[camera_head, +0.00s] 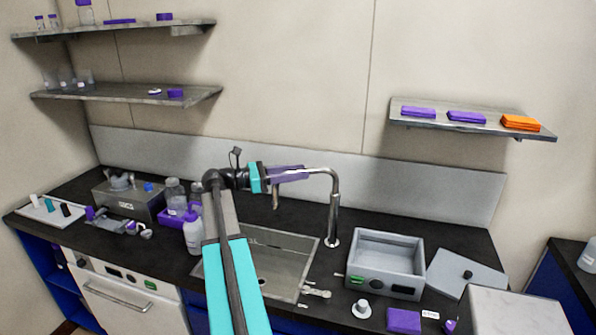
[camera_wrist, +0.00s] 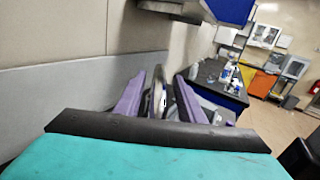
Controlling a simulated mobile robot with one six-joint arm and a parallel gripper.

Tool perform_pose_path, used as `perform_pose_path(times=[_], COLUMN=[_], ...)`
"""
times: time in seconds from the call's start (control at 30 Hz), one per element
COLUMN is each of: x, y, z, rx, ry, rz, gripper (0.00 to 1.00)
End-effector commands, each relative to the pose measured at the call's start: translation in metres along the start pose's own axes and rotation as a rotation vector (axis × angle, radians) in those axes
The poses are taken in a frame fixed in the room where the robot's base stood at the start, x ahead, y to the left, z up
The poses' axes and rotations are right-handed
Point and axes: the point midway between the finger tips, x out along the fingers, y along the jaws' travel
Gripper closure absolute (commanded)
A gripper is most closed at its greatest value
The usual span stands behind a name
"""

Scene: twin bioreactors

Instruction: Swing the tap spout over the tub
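The metal tap (camera_head: 333,215) stands upright behind the sink's right end. Its spout (camera_head: 322,171) arches to the left, and its downturned end hangs over the sink. My gripper (camera_head: 296,173), with purple fingers, reaches in from the left at spout height. In the wrist view the grey spout (camera_wrist: 157,97) shows between the two fingers (camera_wrist: 163,100). The fingers stand apart, with a narrow gap beside the spout. A firm grip is not visible. The grey open-topped tub (camera_head: 358,266), with a green light on its front, stands on the counter right of the tap, away from the spout end.
The sink (camera_head: 285,282) lies below my arm. Bottles (camera_head: 192,233) stand left of it. A grey lid (camera_head: 466,274) leans right of the tub. A purple box (camera_head: 403,320) and small parts lie in front. A shelf (camera_head: 470,121) hangs above right.

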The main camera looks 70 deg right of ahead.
Motion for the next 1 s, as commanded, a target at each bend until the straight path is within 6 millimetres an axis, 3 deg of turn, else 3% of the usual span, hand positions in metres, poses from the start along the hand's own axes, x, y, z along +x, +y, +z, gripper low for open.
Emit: perform_pose_path(times=[0.4,0.6,1.0], x=[0.0056,0.0053,0.0034], y=[0.0001,0.0001,-0.0005], z=[-0.0004,-0.0004,0.0], rx=[0.0,-0.001,-0.001], ry=[0.0,0.0,-0.001], rz=[0.001,0.001,0.01], gripper=[0.64,0.98,1.0])
